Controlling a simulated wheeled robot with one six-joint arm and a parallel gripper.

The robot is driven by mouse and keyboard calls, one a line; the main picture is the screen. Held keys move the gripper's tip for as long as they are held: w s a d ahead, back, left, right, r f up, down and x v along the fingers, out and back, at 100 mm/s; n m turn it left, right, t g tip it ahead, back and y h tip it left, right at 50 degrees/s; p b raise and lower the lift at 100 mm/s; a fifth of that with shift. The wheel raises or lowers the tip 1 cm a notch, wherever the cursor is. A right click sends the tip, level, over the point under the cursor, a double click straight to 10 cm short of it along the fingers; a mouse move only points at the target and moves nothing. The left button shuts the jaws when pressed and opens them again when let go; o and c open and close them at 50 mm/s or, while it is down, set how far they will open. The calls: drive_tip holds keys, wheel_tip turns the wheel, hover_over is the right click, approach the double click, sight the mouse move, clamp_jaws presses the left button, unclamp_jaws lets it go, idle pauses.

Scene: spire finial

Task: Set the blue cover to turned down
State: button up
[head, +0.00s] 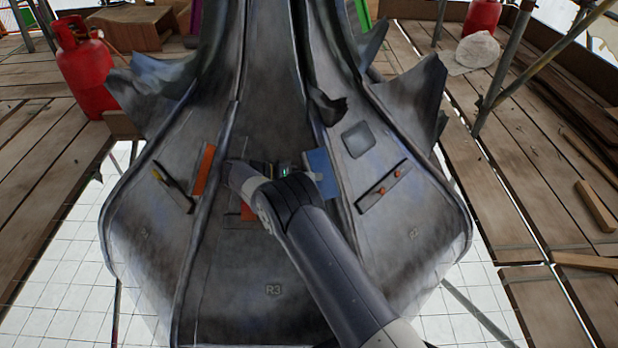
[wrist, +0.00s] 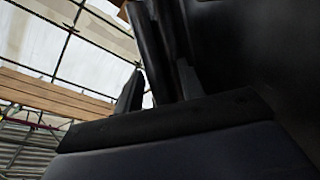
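The blue cover (head: 321,172) is a flat blue panel on the dark spire, right of its middle in the head view. My gripper (head: 287,171) is at the spire face just left of the blue cover, partly hidden behind my wrist. In the wrist view my gripper's two dark fingers (wrist: 161,68) stand apart, with a light gap beside the left one. A dark slab rises behind or between them; I cannot tell whether it is the cover. I cannot tell whether the gripper touches the cover.
An orange panel (head: 204,170) and a yellow-handled slot (head: 172,187) lie left on the spire (head: 150,240). A slot with orange knobs (head: 383,188) lies right. A torn dark flap (head: 328,106) juts out above the cover. Red gas bottles (head: 84,72) and wooden decking (head: 520,180) surround it.

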drive_tip(key=p+v, duration=0.2)
drive_tip(key=v, duration=0.5)
drive_tip(key=shift+a, duration=0.2)
drive_tip(key=shift+s, duration=0.1)
drive_tip(key=b+x, duration=0.2)
drive_tip(key=x, duration=0.5)
drive_tip(key=shift+d, duration=0.35)
drive_tip(key=shift+a+r, duration=0.15)
drive_tip(key=shift+a, duration=0.1)
drive_tip(key=shift+d+y, duration=0.2)
drive_tip(key=shift+y, duration=0.1)
